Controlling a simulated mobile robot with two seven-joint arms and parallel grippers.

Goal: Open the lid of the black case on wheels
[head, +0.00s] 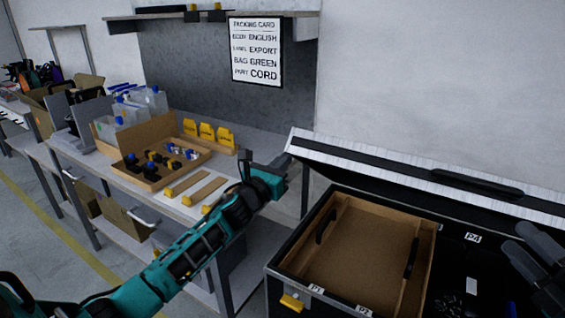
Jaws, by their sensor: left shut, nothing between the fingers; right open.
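The black case (272,272) stands at the lower right, its inside exposed. Its lid (430,178) is raised and tilted up along the back, with a pale edge and a dark handle-like strip. The case's wheels are out of view. My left gripper (281,164) is shut and empty beside the lid's left end; I cannot tell whether it touches the lid. My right gripper (530,255) is open over the right part of the case, partly cut off by the picture's edge.
A brown tray (355,262) with dark handles fills the case's left part; dark compartments lie right of it. A yellow latch (291,302) is on the front. A workbench (268,146) with boxes and yellow items stands left. A packing card (256,51) hangs behind.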

